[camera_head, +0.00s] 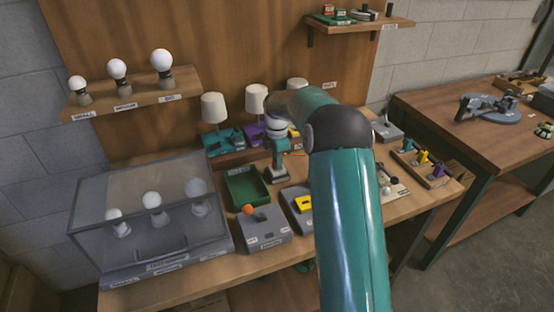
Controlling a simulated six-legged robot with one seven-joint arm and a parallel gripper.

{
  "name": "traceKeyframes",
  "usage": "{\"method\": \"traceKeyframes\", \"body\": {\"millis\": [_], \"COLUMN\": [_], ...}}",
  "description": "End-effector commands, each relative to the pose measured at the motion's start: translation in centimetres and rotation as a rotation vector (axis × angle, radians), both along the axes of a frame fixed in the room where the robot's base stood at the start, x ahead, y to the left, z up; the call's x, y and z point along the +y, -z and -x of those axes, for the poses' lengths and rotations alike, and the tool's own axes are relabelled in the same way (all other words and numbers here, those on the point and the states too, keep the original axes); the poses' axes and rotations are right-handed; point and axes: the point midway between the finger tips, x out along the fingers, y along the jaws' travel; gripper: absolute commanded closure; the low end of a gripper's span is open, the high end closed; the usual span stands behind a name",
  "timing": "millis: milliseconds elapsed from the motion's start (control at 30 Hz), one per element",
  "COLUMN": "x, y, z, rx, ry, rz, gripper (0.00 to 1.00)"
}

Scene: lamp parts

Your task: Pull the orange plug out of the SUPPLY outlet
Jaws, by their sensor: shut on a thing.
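My gripper (279,159) is shut, pointing down over a small grey box (279,177) on the bench behind the green tray. A thin orange streak (296,154) shows right beside the jaws; it looks like part of the orange plug or its cord. The plug's body is mostly hidden by the jaws. The grey box looks like the outlet, but its label is too small to read. I cannot tell whether the plug is seated in the box or clear of it.
A green tray (246,186), a grey box with an orange knob (248,209) and a box with a yellow part (305,203) stand in front. Three lamps (256,99) stand behind. A clear case (150,215) with bulbs is at left. My arm hides the bench's middle right.

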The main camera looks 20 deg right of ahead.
Motion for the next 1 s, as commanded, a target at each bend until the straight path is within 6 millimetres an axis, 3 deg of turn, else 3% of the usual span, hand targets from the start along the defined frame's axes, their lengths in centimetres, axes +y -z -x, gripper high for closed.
{"method": "traceKeyframes", "body": {"millis": [1000], "x": [0.0], "y": [-1.2], "z": [-0.1], "rx": [-0.002], "ry": [0.000], "rz": [0.000], "gripper": [1.00]}}
